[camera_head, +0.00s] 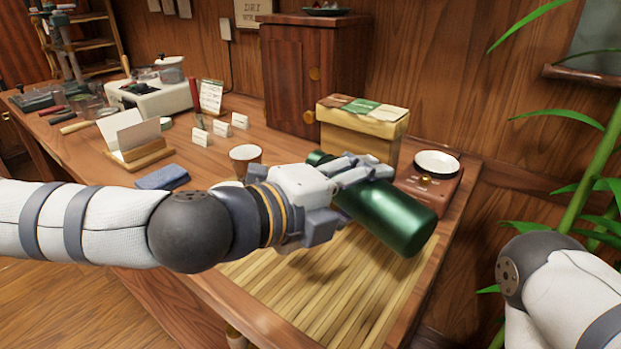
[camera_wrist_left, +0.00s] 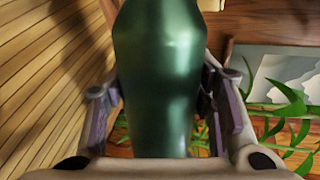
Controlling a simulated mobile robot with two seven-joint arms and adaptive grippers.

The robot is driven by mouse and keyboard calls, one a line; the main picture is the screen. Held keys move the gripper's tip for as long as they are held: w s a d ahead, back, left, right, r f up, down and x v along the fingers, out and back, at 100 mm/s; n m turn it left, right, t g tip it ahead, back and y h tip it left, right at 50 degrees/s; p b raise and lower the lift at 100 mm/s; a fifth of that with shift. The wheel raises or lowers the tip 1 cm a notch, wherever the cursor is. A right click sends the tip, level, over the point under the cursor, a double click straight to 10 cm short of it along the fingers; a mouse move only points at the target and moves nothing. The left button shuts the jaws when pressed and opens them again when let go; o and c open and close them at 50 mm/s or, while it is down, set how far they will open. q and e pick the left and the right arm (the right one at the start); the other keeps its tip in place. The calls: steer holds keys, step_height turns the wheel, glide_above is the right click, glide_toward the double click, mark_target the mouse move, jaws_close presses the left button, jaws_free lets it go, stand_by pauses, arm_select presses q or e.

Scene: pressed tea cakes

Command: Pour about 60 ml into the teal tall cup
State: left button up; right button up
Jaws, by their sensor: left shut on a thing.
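My left gripper (camera_head: 343,196) is shut around the body of a shiny dark green bottle (camera_head: 393,216). The bottle is tipped well over above the bamboo mat (camera_head: 300,295), its narrower end toward the back left and its broad base toward the front right. In the left wrist view the bottle (camera_wrist_left: 160,70) stands between both fingers of the gripper (camera_wrist_left: 160,105). A round cup (camera_head: 246,153) with a pale top and brownish side is left of the bottle's narrow end, partly hidden by my gripper. I cannot make out a teal tall cup. My right gripper is out of view.
A tan box (camera_head: 362,130) stands close behind the bottle, before a dark wooden cabinet (camera_head: 305,75). A white dish (camera_head: 437,162) sits on a reddish-brown box (camera_head: 428,188) at the right edge. A blue cloth (camera_head: 162,178) lies left. The mat's front is clear.

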mark_target(366, 217)
arm_select(q)
steer(key=shift+s+d+r, duration=0.15)
steer(key=shift+s+d, duration=0.1)
steer(key=shift+s, duration=0.1)
stand_by(0.3)
steer(key=shift+r, duration=0.15)
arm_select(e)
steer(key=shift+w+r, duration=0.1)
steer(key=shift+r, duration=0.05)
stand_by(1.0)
arm_select(q)
steer(key=f, duration=0.1)
steer(key=f+m+b, duration=0.1)
steer(key=f+m, duration=0.1)
steer(key=shift+s+d+f+t+b, duration=0.25)
steer(key=shift+s+f+t+b, duration=0.05)
steer(key=shift+s+t+b, duration=0.1)
step_height(366, 217, up, 2)
steer(key=shift+w+r+m+t+y+p, duration=0.15)
steer(key=shift+m+t+y+p, duration=0.2)
steer(key=shift+m+p, duration=0.4)
steer(key=shift+a, duration=0.15)
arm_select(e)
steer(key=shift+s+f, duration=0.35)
